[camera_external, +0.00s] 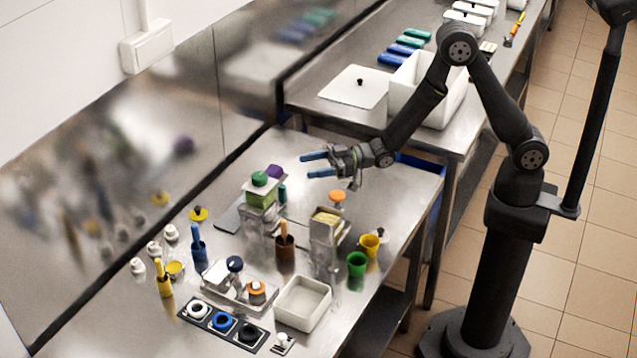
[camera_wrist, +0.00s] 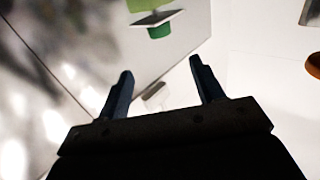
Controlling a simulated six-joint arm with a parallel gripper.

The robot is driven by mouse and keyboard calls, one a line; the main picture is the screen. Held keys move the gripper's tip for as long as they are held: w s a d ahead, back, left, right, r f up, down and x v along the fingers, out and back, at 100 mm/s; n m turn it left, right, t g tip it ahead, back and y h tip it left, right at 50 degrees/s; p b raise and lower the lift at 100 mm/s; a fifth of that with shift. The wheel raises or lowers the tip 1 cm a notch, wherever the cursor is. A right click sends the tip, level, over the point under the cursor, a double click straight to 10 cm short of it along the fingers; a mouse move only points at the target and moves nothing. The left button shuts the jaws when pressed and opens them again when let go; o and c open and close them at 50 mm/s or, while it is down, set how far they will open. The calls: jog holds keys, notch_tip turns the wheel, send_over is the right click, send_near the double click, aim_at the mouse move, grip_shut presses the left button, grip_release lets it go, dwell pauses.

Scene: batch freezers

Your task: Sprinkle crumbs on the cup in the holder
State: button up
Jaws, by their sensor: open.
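My gripper (camera_external: 308,166) is open and empty, raised over the far part of the near steel table. Its two blue-tipped fingers point left, and they stand apart in the wrist view (camera_wrist: 160,68). A yellow cup (camera_external: 370,243) and a green cup (camera_external: 357,265) stand near the right edge, below and right of the gripper. A clear-sided container with yellowish contents (camera_external: 326,222) stands left of the cups; I cannot tell whether these are crumbs. A black strip with white, blue and black rings (camera_external: 223,326) lies in front. I cannot tell which item is the cup's holder.
A green block-like item with a green knob (camera_external: 260,195) stands below and left of my gripper. A brown pot with a handle (camera_external: 285,248), a blue one (camera_external: 199,250) and a white tray (camera_external: 303,303) crowd the table. A white bin (camera_external: 440,100) stands on the back table.

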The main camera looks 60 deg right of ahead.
aim_at(253, 177)
jog(key=x, duration=1.7)
jog(key=shift+a+f, duration=0.1)
jog(key=shift+a, duration=0.1)
jog(key=c, duration=1)
